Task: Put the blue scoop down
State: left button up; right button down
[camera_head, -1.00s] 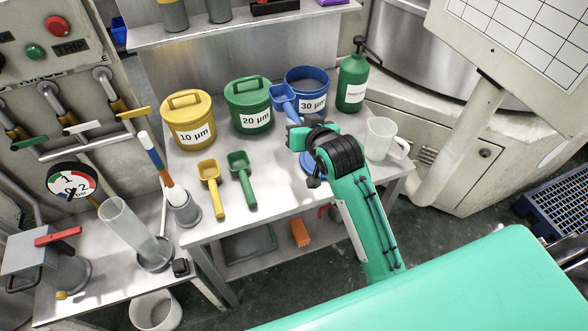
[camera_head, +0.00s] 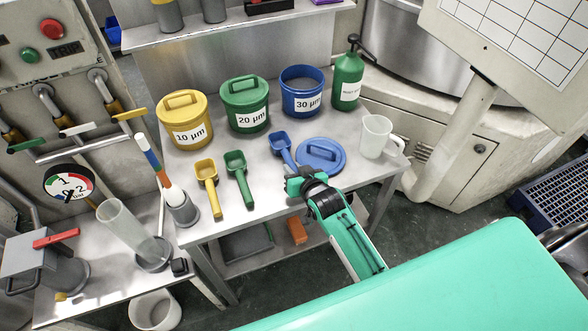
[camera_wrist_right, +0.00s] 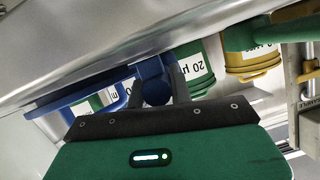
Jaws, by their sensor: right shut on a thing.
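The blue scoop (camera_head: 281,143) is on or just above the steel table, to the right of the green scoop (camera_head: 237,165). Its bowl points to the back and its handle runs toward the front. My right gripper (camera_head: 293,182) is at the handle's front end, low at the table's front edge. In the right wrist view the fingers (camera_wrist_right: 157,92) are shut on the blue scoop's handle (camera_wrist_right: 153,72). Whether the scoop touches the tabletop cannot be told. My left gripper is not in view.
The blue lid (camera_head: 320,155) lies right of the scoop. The open blue tub (camera_head: 302,104) stands behind, with the green tub (camera_head: 246,120) and yellow tub (camera_head: 186,137) to its left. The yellow scoop (camera_head: 208,180) lies farther left. A clear jug (camera_head: 376,136) stands at right.

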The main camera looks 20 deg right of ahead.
jog(key=shift+f, duration=0.2)
jog(key=c, duration=1.5)
grip_release()
jog(key=shift+c, duration=0.2)
jog(key=shift+r, duration=0.15)
jog(key=b+v, duration=0.1)
jog(key=v, duration=1.1)
